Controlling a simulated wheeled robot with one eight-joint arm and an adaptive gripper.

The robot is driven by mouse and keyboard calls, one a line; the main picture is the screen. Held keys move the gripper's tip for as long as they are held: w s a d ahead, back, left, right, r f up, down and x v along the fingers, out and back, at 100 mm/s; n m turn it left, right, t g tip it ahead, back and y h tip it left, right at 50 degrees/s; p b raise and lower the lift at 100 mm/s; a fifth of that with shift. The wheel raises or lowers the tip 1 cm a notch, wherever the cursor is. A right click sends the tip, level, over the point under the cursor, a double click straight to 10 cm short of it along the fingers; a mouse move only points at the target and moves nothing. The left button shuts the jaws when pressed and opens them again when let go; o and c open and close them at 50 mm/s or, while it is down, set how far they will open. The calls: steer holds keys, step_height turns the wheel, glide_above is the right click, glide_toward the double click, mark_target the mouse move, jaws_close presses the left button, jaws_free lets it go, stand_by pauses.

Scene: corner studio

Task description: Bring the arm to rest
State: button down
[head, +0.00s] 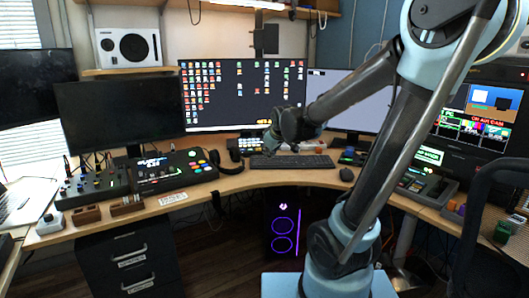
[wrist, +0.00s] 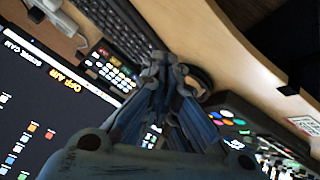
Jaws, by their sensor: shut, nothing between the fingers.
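My arm rises from the lower right of the head view, bends at the top and reaches left over the desk.
The curved desk (head: 250,179) carries a keyboard (head: 290,161), a mouse (head: 346,174), headphones (head: 228,163) and a control panel (head: 165,172). A wide monitor (head: 240,95) stands behind. A black chair (head: 490,220) is at the right. The floor left of the computer tower (head: 284,230) is clear.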

steer(key=s+d+f+m+g+h, duration=0.1)
steer(key=s+d+f+m+g, duration=0.1)
steer(key=s+d, duration=0.3)
steer(key=s+d+f+m+g, duration=0.2)
steer(key=s+d+f+m, duration=0.2)
steer(key=s, duration=0.9)
steer(key=s+d+f+m+g+h, duration=0.1)
steer(key=s+d+f+m, duration=0.1)
steer(key=s+d+f, duration=0.3)
steer(key=shift+s+d+f+m+g+h, duration=0.15)
steer(key=shift+s+d+m+g+h, duration=0.2)
steer(key=shift+s+d, duration=1.7)
steer(key=shift+s+a, duration=0.5)
